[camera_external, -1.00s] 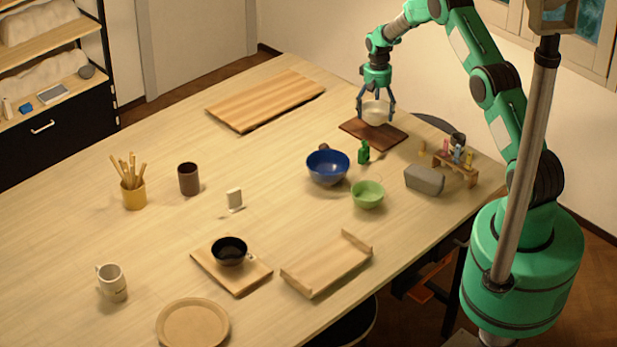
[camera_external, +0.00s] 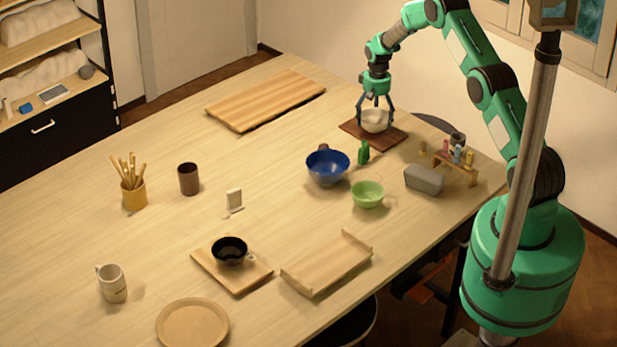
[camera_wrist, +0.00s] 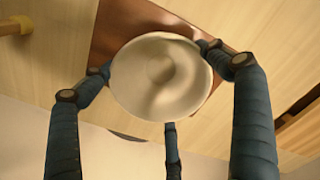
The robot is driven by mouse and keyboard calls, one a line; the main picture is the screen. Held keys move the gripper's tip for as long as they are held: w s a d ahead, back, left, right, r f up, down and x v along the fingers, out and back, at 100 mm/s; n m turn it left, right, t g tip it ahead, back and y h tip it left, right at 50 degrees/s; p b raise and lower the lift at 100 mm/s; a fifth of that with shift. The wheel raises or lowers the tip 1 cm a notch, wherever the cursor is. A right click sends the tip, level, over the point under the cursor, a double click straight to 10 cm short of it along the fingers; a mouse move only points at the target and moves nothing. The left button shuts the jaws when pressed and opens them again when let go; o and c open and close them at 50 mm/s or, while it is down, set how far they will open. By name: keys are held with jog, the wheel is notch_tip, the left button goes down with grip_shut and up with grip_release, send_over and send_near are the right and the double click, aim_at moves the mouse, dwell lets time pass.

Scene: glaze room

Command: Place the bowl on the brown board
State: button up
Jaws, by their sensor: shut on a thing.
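A white bowl (camera_external: 375,122) is at the brown board (camera_external: 390,138), upright and over its middle. It looks to be touching the board or just above it; I cannot tell which. My gripper (camera_external: 375,108) comes down from above with its fingers shut on the bowl. In the wrist view the bowl (camera_wrist: 160,78) shows its open inside, with the fingers of my gripper (camera_wrist: 165,82) around its rim. The board (camera_wrist: 112,28) shows behind the bowl there, partly hidden by it.
A green bottle (camera_external: 364,153) stands close to the board's front corner. A blue bowl (camera_external: 328,168), a green bowl (camera_external: 367,195) and a grey block (camera_external: 424,179) are nearer the front. A small rack (camera_external: 456,167) stands to the right. A light wooden board (camera_external: 266,100) lies to the left.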

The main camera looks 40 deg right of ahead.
jog(key=shift+f, duration=0.1)
jog(key=o, duration=1.2)
jog(key=shift+c, duration=0.2)
notch_tip(320, 180, up, 12)
jog(key=b, duration=0.1)
jog(key=shift+b, duration=0.35)
jog(key=shift+r, duration=0.2)
